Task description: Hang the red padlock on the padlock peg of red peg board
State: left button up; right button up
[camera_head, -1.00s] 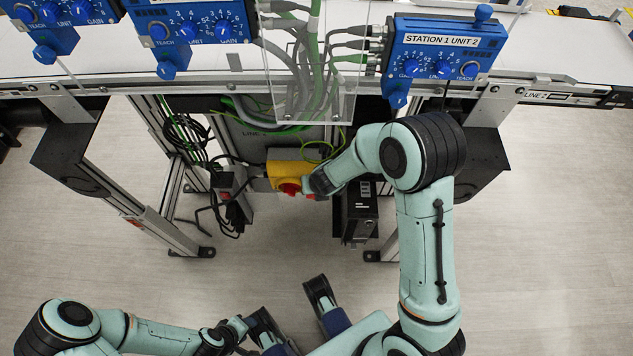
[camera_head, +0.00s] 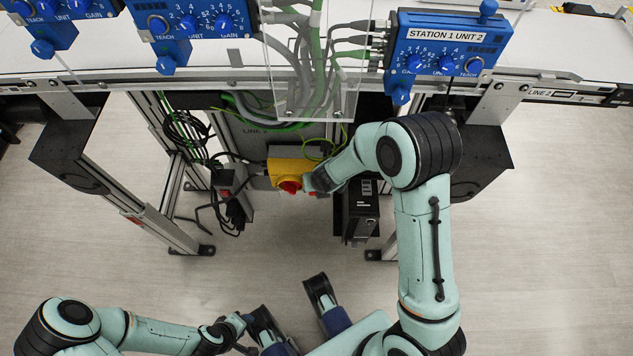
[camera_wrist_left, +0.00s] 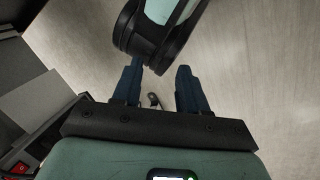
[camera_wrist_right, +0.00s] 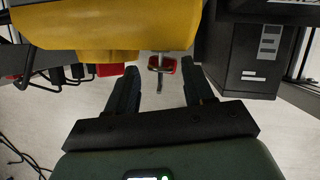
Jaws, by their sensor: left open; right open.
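The red padlock (camera_wrist_right: 170,65) shows in the right wrist view just under the yellow switch box (camera_wrist_right: 110,30), with a grey metal bar in front of it. It is a small red spot beside the box's red knob (camera_head: 290,187) in the head view (camera_head: 311,194). My right gripper (camera_wrist_right: 160,78) is open, its fingertips on either side of the padlock's bar, with no visible grip. My left gripper (camera_wrist_left: 160,68) is open and empty above the floor, low in the head view. I cannot make out the red peg board or its padlock peg in any view.
A black box unit (camera_head: 357,212) stands right of the yellow box (camera_head: 284,168). Cables and a small switch unit (camera_head: 230,190) are at its left. The conveyor with blue control boxes (camera_head: 443,48) is above.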

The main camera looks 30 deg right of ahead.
pick_arm(q)
jog(key=s+d+r+g+p, duration=0.1)
jog(key=s+d+r+p, duration=0.1)
jog(key=s+r+p, duration=0.3)
jog(key=shift+s+r+g+h+p, duration=0.25)
jog(key=shift+r+g+h+p, duration=0.15)
jog(key=shift+r+p, duration=0.3)
pick_arm(e)
jog(key=v, duration=1.3)
jog(key=shift+a, duration=0.3)
pick_arm(q)
jog(key=shift+a, duration=0.1)
pick_arm(e)
jog(key=shift+s+r, duration=0.1)
